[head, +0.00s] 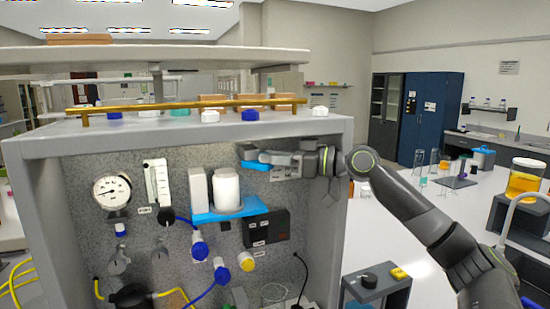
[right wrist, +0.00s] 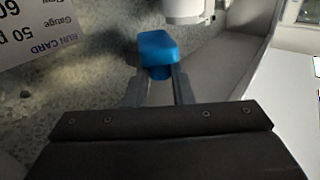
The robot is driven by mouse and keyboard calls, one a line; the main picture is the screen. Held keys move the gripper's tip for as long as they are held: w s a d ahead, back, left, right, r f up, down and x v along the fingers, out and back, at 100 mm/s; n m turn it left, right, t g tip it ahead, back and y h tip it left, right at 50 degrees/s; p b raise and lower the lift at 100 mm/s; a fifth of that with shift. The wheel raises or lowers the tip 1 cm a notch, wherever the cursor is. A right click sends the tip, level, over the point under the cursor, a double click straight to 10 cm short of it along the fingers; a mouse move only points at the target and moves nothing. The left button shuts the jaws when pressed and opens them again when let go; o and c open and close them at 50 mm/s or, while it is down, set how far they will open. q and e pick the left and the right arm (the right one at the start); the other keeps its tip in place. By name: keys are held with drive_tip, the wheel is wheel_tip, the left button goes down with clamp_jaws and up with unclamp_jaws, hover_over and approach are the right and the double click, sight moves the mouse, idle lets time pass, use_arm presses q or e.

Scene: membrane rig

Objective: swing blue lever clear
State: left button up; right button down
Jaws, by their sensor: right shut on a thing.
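The blue lever (head: 250,153) is high on the speckled back panel of the rig, just under the top and right of the white canisters. My right gripper (head: 268,158) reaches it from the right, its fingers level and pointing left. In the right wrist view, the blue block of the lever (right wrist: 158,47) sits at the tips of my right gripper (right wrist: 160,80), which is shut on it. The fingers lie on either side of its lower part, and the lever's mount is hidden. My left gripper is not in view.
White canisters (head: 226,188) stand on a blue bracket (head: 222,213) below left of the lever. A black box (head: 266,228) is below. The rig's right side wall (head: 330,230) stands close under my arm. A printed card (right wrist: 45,35) shows beside the lever in the wrist view.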

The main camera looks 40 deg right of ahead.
drive_tip(key=shift+r, duration=0.1)
drive_tip(key=c, duration=1.3)
unclamp_jaws()
drive_tip(key=shift+w, duration=0.1)
drive_tip(key=shift+o, duration=0.2)
drive_tip(key=shift+a+m+h, duration=0.2)
drive_tip(key=shift+m+h, duration=0.1)
drive_tip(key=shift+h, duration=0.1)
drive_tip(key=shift+s+a+m+t+h, duration=0.3)
drive_tip(key=shift+m+t+h, duration=0.2)
drive_tip(key=shift+t+h, duration=0.15)
drive_tip(key=shift+s+a+m+t+h, duration=0.15)
drive_tip(key=shift+m+t+h, duration=0.1)
drive_tip(key=shift+h, duration=0.25)
drive_tip(key=shift+w+a+m+t+h, duration=0.1)
drive_tip(key=shift+m+h, duration=0.15)
drive_tip(key=shift+h, duration=0.2)
drive_tip(key=shift+s+a+m+h, duration=0.1)
drive_tip(key=shift+a+m+h, duration=0.05)
drive_tip(key=shift+m+h, duration=0.15)
